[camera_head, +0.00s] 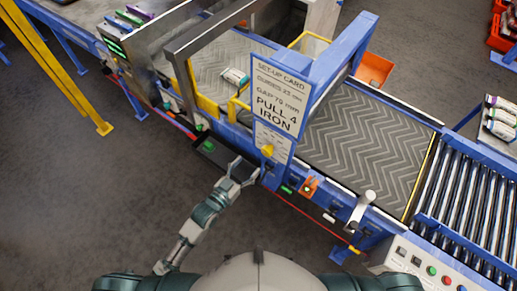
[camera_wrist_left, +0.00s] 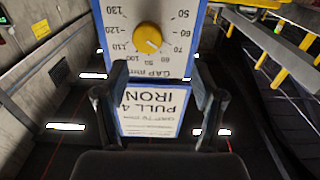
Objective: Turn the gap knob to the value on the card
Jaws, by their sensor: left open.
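The yellow gap knob (camera_head: 267,150) sits on a white dial plate below the set-up card (camera_head: 281,92) on a blue post. The card reads "GAP 75 mm" and "PULL 4 IRON". In the left wrist view the knob (camera_wrist_left: 148,37) appears upside down amid scale numbers; its mark points down and right, and the exact value is hard to read. My left gripper (camera_head: 241,171) is open and empty, just left of and below the knob, apart from it. Its fingers (camera_wrist_left: 157,100) frame the lower card in the wrist view. My right gripper is out of view.
A chevron conveyor belt (camera_head: 365,150) runs behind the post, with rollers (camera_head: 470,203) at right. A button panel (camera_head: 428,267) stands at lower right. A metal lever (camera_head: 362,206) and an orange part (camera_head: 309,186) sit along the blue frame. Grey floor lies open at left.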

